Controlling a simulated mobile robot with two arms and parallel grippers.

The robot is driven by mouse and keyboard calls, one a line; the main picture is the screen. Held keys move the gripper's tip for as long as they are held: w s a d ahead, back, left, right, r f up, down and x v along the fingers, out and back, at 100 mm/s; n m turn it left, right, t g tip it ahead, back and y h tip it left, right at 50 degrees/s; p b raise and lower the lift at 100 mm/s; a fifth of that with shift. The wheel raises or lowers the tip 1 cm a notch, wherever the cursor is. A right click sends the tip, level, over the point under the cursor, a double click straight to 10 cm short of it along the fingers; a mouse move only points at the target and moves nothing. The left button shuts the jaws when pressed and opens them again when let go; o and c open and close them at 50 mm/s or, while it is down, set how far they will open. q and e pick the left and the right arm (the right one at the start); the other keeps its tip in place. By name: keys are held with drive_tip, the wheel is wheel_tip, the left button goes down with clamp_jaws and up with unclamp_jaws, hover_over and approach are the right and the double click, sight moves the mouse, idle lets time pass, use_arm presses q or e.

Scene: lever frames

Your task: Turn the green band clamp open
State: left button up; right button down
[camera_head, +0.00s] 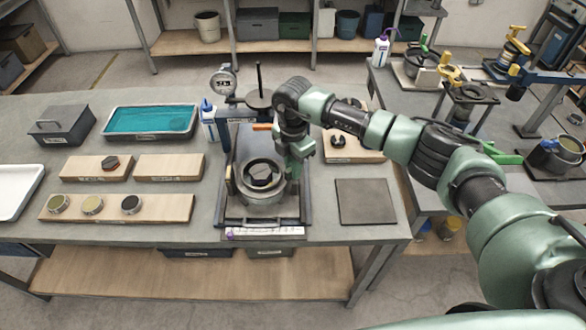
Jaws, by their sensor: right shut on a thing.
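A round metal pot with a thick ring rim (247,192) stands on a dark base plate (232,213) at the middle of the front bench, with a dark block (261,175) inside it. My right gripper (293,176) points down at the pot's right side. It is shut at the rim, where the green band clamp seems to be. The gripper's own green parts and the arm hide the clamp's lever, so its angle cannot be told. My left gripper is not in view.
Left are a teal-filled tray (150,121) and wooden boards (168,167). A dark square mat (365,202) lies clear at right. The right bench holds a pot with a green handle (423,44) and other levered fixtures.

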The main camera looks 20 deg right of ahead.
drive_tip(key=n+b, duration=0.5)
drive_tip(key=n, duration=0.1)
drive_tip(key=shift+d+f, duration=0.1)
drive_tip(key=shift+f, duration=0.05)
drive_tip(key=shift+n+b, duration=1.7)
drive_tip(key=shift+n, duration=0.2)
drive_tip(key=shift+r, duration=0.2)
drive_tip(key=c, duration=1.4)
unclamp_jaws()
drive_tip(key=shift+s, duration=0.1)
